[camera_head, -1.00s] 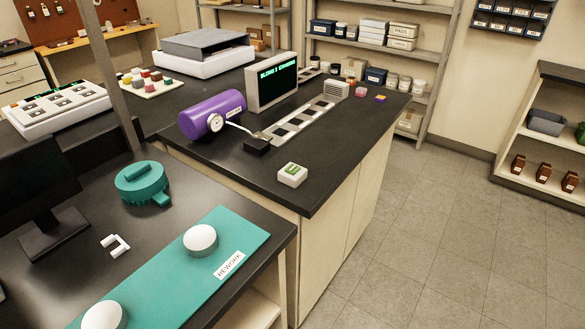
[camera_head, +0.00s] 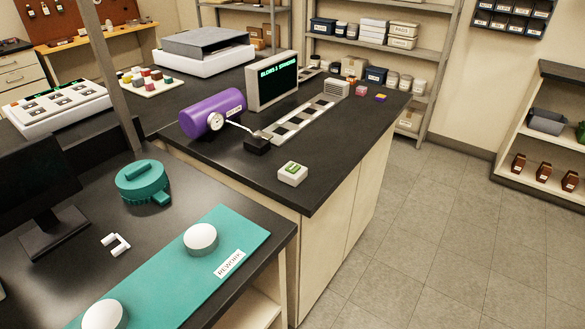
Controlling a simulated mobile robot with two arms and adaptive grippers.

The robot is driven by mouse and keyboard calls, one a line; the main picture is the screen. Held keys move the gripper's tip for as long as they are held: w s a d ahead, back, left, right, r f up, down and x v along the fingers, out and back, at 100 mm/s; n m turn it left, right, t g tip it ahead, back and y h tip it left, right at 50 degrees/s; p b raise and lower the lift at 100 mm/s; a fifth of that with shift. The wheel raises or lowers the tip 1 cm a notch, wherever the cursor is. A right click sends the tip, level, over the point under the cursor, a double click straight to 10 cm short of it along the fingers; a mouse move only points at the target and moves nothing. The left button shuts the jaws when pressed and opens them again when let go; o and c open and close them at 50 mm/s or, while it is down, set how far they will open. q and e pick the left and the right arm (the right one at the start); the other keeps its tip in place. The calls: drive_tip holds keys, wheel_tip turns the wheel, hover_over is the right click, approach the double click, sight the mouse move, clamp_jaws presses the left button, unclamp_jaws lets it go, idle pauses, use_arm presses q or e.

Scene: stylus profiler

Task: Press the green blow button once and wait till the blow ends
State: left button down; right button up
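The green blow button (camera_head: 292,168) sits on top of a small white box (camera_head: 292,177) near the front right part of the black bench. A light track with dark squares (camera_head: 305,122) leads to a grey vented block (camera_head: 336,89). A display (camera_head: 272,80) behind the track shows green text, too small to read surely. Neither of my grippers is in view.
A nearer black bench holds a teal lidded pot (camera_head: 143,181), a white U-shaped piece (camera_head: 116,244), a monitor (camera_head: 38,185) and a teal mat (camera_head: 190,262) marked REWORK with white domes. A grey post (camera_head: 108,70) rises at left. Open tiled floor (camera_head: 440,230) lies to the right.

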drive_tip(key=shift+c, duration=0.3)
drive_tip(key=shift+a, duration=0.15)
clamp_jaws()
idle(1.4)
